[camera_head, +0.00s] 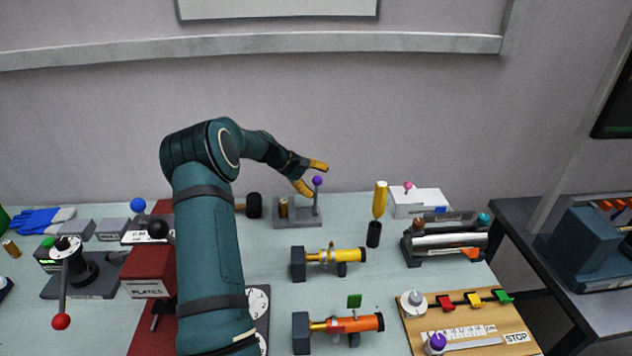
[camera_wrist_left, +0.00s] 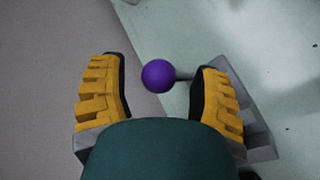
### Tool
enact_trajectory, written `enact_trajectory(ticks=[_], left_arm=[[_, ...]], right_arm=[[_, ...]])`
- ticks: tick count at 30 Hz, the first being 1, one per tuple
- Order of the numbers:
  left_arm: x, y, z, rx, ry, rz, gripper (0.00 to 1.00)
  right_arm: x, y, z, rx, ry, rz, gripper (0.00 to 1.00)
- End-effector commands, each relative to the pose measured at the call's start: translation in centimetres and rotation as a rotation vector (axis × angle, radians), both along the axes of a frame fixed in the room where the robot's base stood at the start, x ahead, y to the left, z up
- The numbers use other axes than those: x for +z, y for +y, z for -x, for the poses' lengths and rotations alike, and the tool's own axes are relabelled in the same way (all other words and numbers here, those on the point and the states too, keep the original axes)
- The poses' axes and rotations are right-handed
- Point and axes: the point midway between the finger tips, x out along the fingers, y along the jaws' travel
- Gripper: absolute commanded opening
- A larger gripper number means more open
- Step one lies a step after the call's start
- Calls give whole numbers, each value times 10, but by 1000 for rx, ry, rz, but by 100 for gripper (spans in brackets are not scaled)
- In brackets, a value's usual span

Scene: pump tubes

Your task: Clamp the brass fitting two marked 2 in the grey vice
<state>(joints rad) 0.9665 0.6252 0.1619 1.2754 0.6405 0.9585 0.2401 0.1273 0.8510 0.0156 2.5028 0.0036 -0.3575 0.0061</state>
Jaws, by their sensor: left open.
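The grey vice (camera_head: 299,222) stands towards the back of the bench, with a lever topped by a purple ball (camera_head: 318,181). A small brass fitting (camera_head: 283,207) stands upright at the vice's left side; I cannot read its mark or tell how tightly it is held. My left gripper (camera_head: 317,179) is open at the purple ball. In the left wrist view the ball (camera_wrist_left: 157,76) shows between the spread yellow fingers, with visible gaps on both sides. Part of the vice base (camera_wrist_left: 262,140) shows behind the right finger. My right gripper is not in view.
Another small brass piece (camera_head: 11,248) lies at the far left. A yellow-handled tool (camera_head: 380,199) stands upright right of the vice. A yellow tube assembly (camera_head: 346,255) and an orange one (camera_head: 356,323) sit in front. My left arm hides the bench's left middle.

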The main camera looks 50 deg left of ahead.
Motion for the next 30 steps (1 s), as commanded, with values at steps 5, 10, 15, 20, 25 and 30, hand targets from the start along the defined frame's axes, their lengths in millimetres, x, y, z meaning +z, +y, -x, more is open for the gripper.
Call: enact_trajectory(ticks=[5,10,15,20,25,30], left_arm=[[17,11,16,4,0,-3,63],[41,24,40,5,0,-4,63],[61,36,59,3,-1,-3,63],[73,42,71,3,1,-2,63],[77,44,76,1,1,0,63],[77,44,76,1,1,0,63]], right_arm=[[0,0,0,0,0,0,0],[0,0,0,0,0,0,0],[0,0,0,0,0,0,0],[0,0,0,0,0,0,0],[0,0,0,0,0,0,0],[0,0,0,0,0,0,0]])
